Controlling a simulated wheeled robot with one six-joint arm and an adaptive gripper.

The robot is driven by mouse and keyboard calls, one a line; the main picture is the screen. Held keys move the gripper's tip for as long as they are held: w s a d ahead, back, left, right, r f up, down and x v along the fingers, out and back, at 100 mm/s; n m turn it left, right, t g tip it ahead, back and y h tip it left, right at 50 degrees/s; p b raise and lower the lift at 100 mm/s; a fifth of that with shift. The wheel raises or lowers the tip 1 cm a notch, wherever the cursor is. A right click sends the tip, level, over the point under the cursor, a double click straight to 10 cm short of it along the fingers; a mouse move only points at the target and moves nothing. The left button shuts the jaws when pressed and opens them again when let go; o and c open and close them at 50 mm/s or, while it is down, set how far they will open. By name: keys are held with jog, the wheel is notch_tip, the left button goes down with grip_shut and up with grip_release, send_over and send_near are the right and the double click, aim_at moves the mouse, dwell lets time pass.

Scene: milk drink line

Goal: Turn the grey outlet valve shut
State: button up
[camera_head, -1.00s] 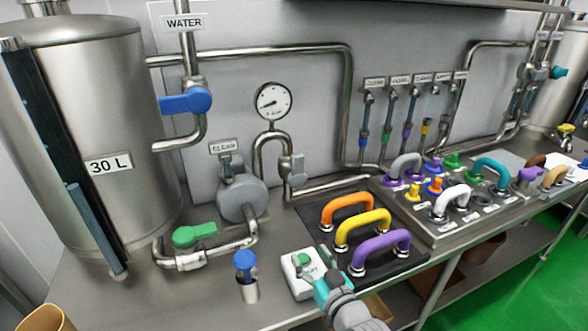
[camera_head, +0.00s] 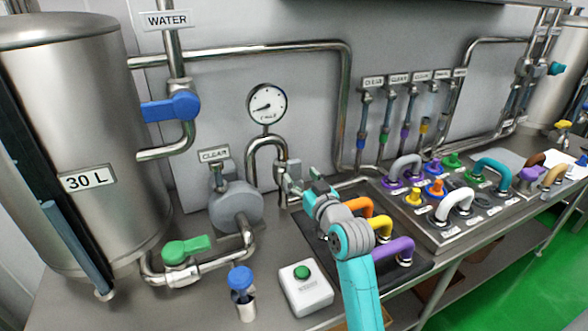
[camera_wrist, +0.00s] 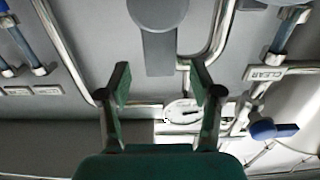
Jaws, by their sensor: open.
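The grey outlet valve (camera_head: 292,170) sits on the bent pipe below and right of the round gauge, partly hidden by my gripper in the head view. In the wrist view, its flat grey lever (camera_wrist: 159,52) comes down from a round hub at the top edge. My gripper (camera_head: 306,182) is right beside the valve in the head view. In the wrist view, its two green-padded fingers (camera_wrist: 160,76) are spread wide, with the lever's end between them in the picture and a gap on each side. No contact shows; depth is hard to judge.
The gauge (camera_head: 267,103) and grey pump (camera_head: 236,207) are left of my gripper. Orange, yellow and purple handles (camera_head: 393,250) lie under and beside my arm. A white box with a green button (camera_head: 305,289) stands in front. Coloured handles fill the right panel.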

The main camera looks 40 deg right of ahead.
aim_at(295, 171)
jog(key=shift+x, duration=2.5)
grip_shut()
